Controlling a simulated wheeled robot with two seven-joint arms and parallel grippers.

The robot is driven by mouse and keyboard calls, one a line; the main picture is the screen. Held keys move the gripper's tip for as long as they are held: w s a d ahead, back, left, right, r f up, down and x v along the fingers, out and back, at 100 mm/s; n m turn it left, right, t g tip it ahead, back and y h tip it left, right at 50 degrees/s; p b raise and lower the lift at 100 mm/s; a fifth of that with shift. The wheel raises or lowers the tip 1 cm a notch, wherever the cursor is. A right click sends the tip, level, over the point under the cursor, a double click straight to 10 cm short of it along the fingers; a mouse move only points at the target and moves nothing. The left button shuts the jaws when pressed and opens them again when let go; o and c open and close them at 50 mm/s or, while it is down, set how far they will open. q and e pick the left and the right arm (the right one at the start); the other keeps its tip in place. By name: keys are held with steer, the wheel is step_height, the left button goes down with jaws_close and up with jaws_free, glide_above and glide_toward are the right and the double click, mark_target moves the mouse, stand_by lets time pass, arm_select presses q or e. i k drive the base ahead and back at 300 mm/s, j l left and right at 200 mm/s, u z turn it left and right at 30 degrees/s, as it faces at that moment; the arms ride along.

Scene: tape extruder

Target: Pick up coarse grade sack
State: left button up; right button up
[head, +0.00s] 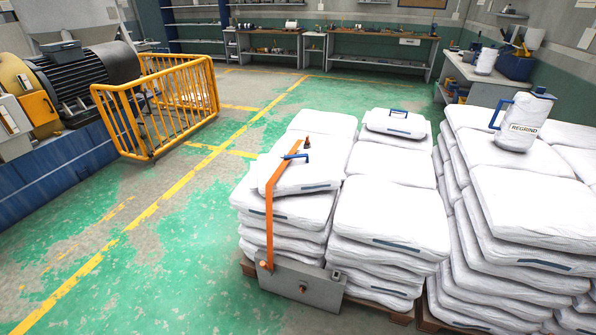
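Two smaller white sacks with blue handles lie on top of the stacked sacks. One, the left handled sack (305,178), lies on the left stack beside a bent orange bar (269,218) that rises from a grey metal box (300,284) and reaches over its left part. The other, the back handled sack (395,125), lies flat at the rear of the middle stack with its top clear. No grade wording is legible on either, so I cannot tell which is coarse. Neither of my grippers shows in the head view.
Large white sacks (392,213) fill pallets. A white jug marked REGRIND (520,122) stands on the right stack. A yellow railing (155,107) guards machinery at left. Workbenches (365,50) line the back wall. The green floor (170,235) left of the pallets is clear.

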mark_target(310, 170)
steer(key=i+j+z, duration=0.3)
steer(key=i+j, duration=0.15)
steer(key=j, duration=0.15)
steer(key=i+j+z, duration=0.2)
steer(key=j, duration=0.15)
steer(key=i+j+z, duration=0.15)
steer(key=j, duration=0.2)
